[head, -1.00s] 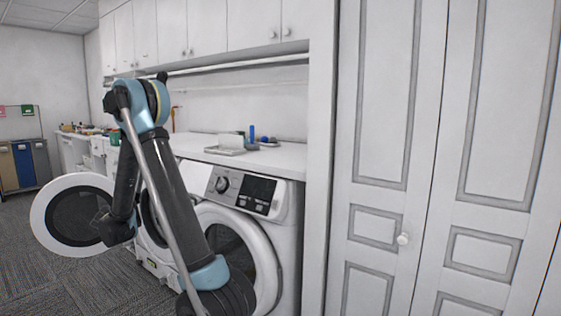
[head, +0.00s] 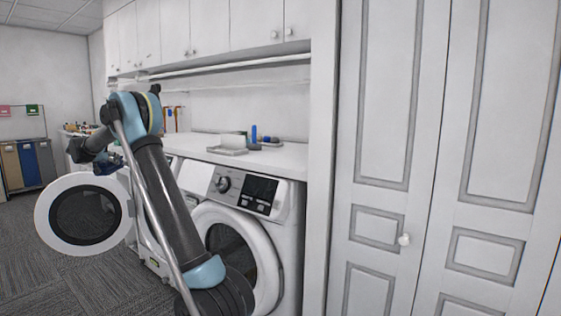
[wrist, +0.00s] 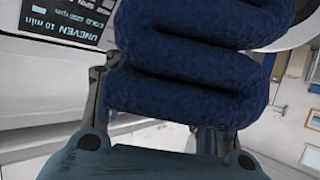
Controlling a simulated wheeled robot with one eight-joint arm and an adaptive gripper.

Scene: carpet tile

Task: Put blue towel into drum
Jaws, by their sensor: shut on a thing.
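The blue towel (wrist: 190,70) is a thick folded bundle and fills much of the wrist view. My gripper (head: 107,163) is shut on it; in the wrist view one finger shows at the towel's left and the other is partly covered by it. In the head view the gripper and a small dark blue bit of towel are above the open round door (head: 85,214). The drum behind that door is hidden by my arm in the head view. The wrist view shows a control panel (wrist: 70,20) at the upper left and part of a round white rim at the upper right.
A nearer washing machine (head: 262,205) has its round door shut. A white counter (head: 285,158) above it holds a tray (head: 228,147) and small bottles. Tall white cupboard doors (head: 440,150) fill the right. Coloured bins (head: 25,163) stand far left; carpet in front of them is clear.

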